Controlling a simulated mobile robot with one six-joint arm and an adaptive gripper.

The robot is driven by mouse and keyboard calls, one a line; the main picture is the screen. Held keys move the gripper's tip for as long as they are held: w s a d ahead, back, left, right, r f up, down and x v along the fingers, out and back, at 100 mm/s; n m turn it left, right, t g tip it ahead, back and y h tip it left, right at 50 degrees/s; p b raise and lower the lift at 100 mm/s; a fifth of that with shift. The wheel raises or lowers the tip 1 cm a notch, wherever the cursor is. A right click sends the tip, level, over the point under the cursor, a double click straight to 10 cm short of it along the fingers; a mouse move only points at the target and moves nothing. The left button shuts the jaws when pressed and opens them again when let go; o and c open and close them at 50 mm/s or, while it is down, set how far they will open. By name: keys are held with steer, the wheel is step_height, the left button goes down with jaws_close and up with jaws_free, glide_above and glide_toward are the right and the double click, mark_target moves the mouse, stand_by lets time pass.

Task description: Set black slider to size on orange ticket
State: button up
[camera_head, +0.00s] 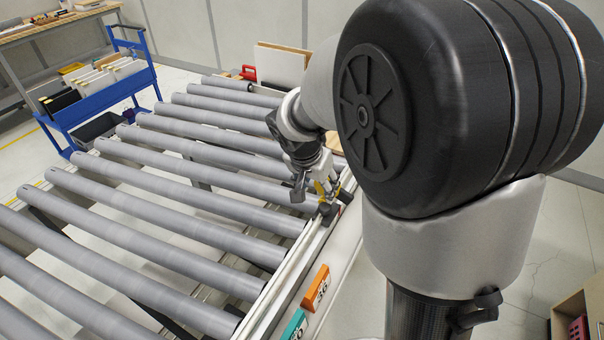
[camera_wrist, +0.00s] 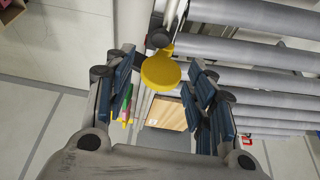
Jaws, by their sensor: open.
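The orange ticket (camera_head: 316,288) is on the rail along the right edge of the roller conveyor. Its number looks like 36 but is small and tilted. My gripper (camera_head: 326,189) is low over that rail, farther along from the ticket. In the wrist view my gripper (camera_wrist: 160,68) is open, with its blue-padded fingers on both sides of a yellow round knob (camera_wrist: 160,73). I cannot tell whether they touch it. A small dark block (camera_head: 327,209) by the fingertips may be the black slider; the gripper partly hides this spot.
A teal ticket (camera_head: 295,324) sits on the same rail, nearer than the orange one. Grey rollers (camera_head: 190,180) fill the left and middle. A blue cart (camera_head: 105,88) stands at the back left. A wooden board (camera_wrist: 168,113) shows beyond the knob in the wrist view.

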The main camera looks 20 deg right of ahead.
mark_target(325, 206)
steer(key=b+x, duration=0.3)
steer(key=x, duration=1.1)
steer(key=shift+w+f, duration=0.15)
steer(key=shift+f, duration=0.05)
steer(key=shift+c, duration=0.5)
jaws_close()
